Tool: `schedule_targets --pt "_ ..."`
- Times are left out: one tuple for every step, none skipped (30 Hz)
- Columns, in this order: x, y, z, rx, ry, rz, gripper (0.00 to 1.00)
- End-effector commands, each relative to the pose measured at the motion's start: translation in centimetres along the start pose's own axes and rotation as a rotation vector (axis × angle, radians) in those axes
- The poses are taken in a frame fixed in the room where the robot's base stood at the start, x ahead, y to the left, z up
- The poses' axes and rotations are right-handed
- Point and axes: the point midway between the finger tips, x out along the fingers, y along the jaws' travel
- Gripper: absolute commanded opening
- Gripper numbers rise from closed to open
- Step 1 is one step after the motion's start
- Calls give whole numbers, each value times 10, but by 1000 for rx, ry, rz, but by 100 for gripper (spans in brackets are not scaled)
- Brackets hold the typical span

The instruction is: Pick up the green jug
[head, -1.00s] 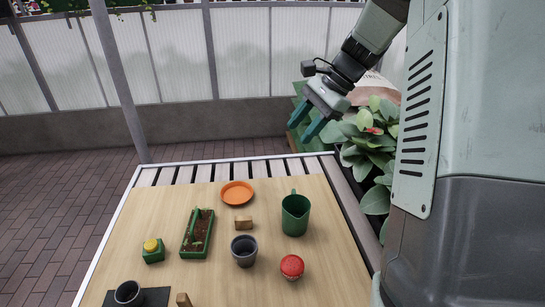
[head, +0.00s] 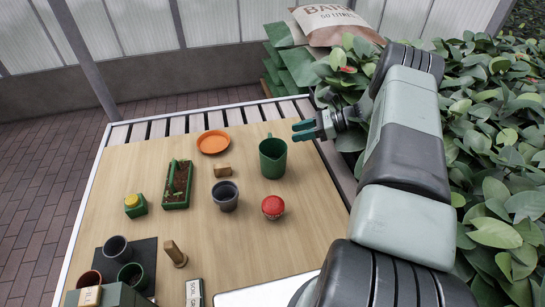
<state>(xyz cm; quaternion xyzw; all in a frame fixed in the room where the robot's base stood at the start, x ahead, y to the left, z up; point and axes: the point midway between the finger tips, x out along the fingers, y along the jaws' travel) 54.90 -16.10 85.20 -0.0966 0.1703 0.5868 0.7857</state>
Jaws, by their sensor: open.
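The green jug (head: 272,160) stands upright on the wooden table (head: 250,238), toward its far right side. Its opening faces up, and its handle is on the far side. My gripper (head: 297,131) is just right of and beyond the jug in the head view, with its green fingers pointing left. It is open and empty, and appears apart from the jug. Its height above the table is hard to judge.
Near the jug are a red-topped pot (head: 273,207), a dark grey pot (head: 225,196), a wooden block (head: 222,170) and an orange saucer (head: 213,142). A planter (head: 177,185) stands farther left. Leafy plants (head: 495,130) crowd the right edge.

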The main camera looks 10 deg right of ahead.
Motion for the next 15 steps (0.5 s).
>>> schedule_targets --pt "10 1 0 1 -1 5 43" --pt "15 1 0 0 0 5 43" --pt "21 1 0 0 0 4 43" --pt "25 1 0 0 0 4 43" --pt "28 1 0 0 0 4 43" --pt "31 1 0 0 0 3 43" --pt "32 1 0 0 1 2 43" --pt "34 1 0 0 1 2 43" --pt "37 1 -1 0 1 3 43" --pt "40 1 -1 0 1 3 43" --pt "43 1 -1 0 1 4 43" --pt "49 1 -1 0 1 5 43" --pt "54 1 -1 0 0 5 43" --pt "58 1 -1 0 1 5 43" --pt "65 1 -2 -1 2 6 43"
